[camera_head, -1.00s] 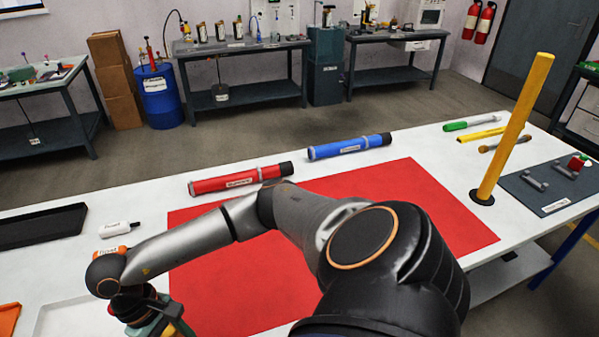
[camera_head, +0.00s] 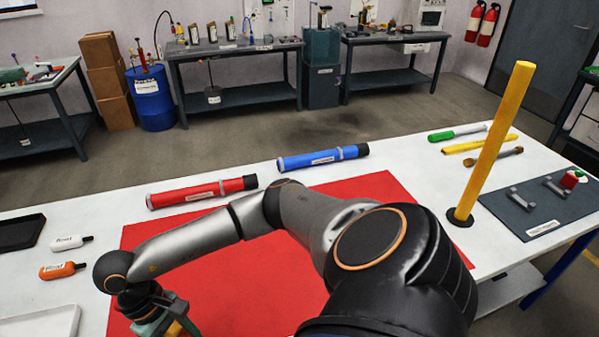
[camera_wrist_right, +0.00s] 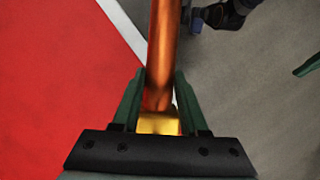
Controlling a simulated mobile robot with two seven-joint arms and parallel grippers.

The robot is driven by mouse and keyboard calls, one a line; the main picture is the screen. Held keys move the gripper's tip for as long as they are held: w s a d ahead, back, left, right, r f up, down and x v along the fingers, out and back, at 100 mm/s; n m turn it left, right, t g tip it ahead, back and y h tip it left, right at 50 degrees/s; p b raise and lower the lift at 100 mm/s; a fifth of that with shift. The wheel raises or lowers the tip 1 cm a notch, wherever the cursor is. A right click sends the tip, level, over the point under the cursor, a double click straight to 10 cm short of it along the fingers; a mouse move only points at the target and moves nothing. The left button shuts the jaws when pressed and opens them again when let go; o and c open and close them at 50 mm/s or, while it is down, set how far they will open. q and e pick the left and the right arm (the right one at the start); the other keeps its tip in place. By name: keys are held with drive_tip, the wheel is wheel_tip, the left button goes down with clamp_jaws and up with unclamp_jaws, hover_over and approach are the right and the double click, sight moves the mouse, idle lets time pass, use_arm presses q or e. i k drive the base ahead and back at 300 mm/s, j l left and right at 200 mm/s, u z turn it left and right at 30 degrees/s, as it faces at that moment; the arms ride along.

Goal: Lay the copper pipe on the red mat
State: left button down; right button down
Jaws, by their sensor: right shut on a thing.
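The copper pipe (camera_wrist_right: 164,30) stands between the two green fingers of my right gripper (camera_wrist_right: 159,76) in the right wrist view, gripped near a brass-coloured end. Its far end runs out of the top of that view. The red mat (camera_head: 250,285) lies flat on the white table, partly hidden by my right arm; it also shows in the right wrist view (camera_wrist_right: 50,80). In that view the pipe passes over the table edge beside the mat. In the head view my right gripper is cut off at the bottom left, and the pipe is not visible. My left gripper is not in view.
A red tube (camera_head: 200,192) and a blue tube (camera_head: 322,157) lie behind the mat. A yellow post (camera_head: 490,150) stands upright to its right, near a dark tool board (camera_head: 520,218). White (camera_head: 72,242) and orange (camera_head: 62,270) bottles and trays are at left.

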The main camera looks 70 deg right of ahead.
sight(293, 276)
drive_tip(key=k+l, duration=0.25)
drive_tip(key=l, duration=0.2)
drive_tip(key=k+l, duration=0.25)
drive_tip(key=l, duration=0.2)
drive_tip(key=k+l, duration=0.25)
drive_tip(key=l, duration=0.2)
